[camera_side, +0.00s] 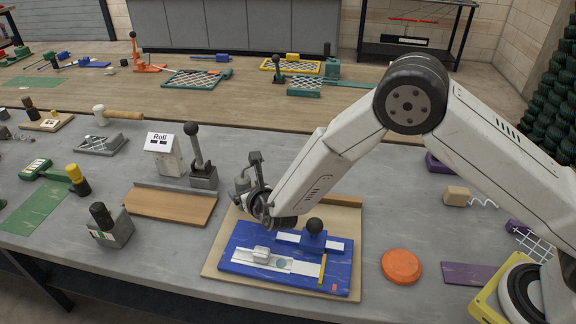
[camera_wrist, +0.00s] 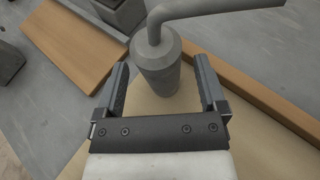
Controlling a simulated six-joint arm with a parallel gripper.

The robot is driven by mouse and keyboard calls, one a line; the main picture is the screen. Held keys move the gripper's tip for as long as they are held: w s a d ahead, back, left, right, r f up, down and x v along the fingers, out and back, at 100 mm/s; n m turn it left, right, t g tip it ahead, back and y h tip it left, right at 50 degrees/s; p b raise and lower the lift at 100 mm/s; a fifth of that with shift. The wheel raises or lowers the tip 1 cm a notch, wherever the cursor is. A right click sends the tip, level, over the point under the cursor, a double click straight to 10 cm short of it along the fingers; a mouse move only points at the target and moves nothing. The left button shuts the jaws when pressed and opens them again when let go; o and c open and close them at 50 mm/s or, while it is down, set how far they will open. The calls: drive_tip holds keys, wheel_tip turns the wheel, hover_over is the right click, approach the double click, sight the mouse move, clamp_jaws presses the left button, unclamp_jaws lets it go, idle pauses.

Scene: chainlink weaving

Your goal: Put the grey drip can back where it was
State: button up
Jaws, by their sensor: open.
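The grey drip can (camera_wrist: 160,66) is a small cylinder with a narrowing top and a bent spout that points right in the wrist view. It appears upright at the back left of the tan board (camera_side: 213,272), and it also shows in the side view (camera_side: 243,186). My gripper (camera_wrist: 161,72) is open, with one finger to each side of the can in the wrist view. A gap shows between each finger and the can. In the side view my gripper (camera_side: 259,200) is low beside the can and partly hides it.
A blue fixture (camera_side: 232,262) with a black knob lies on the board's front part. A wooden strip (camera_side: 343,201) edges the board's back. A brown plank (camera_side: 168,206), a grey lever press (camera_side: 203,178) and a "Roll" box (camera_side: 165,155) stand left. An orange disc (camera_side: 401,267) lies right.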

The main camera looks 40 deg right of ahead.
drive_tip(key=shift+v, duration=5.1)
drive_tip(key=shift+d, duration=0.15)
drive_tip(key=shift+d+r+m, duration=0.1)
drive_tip(key=shift+d+m, duration=0.2)
drive_tip(key=s+d+r+m+g+h, duration=0.1)
drive_tip(key=s+d+m+g+h, duration=0.2)
drive_tip(key=d+m, duration=0.4)
drive_tip(key=s+d+m+g+h, duration=0.25)
drive_tip(key=d+m, duration=0.25)
drive_tip(key=d, duration=0.3)
drive_tip(key=s+d+r+m+g+y, duration=0.2)
drive_tip(key=s+m, duration=0.4)
drive_tip(key=m, duration=0.5)
drive_tip(key=s+d+r+m+g+y, duration=0.2)
drive_tip(key=s+m, duration=0.5)
drive_tip(key=m, duration=0.4)
drive_tip(key=d+g+y, duration=0.1)
drive_tip(key=y, duration=0.1)
drive_tip(key=shift+s+d+m+y, duration=0.2)
drive_tip(key=shift+d+m+y, duration=0.1)
drive_tip(key=shift+d+y, duration=0.05)
drive_tip(key=shift+f, duration=0.1)
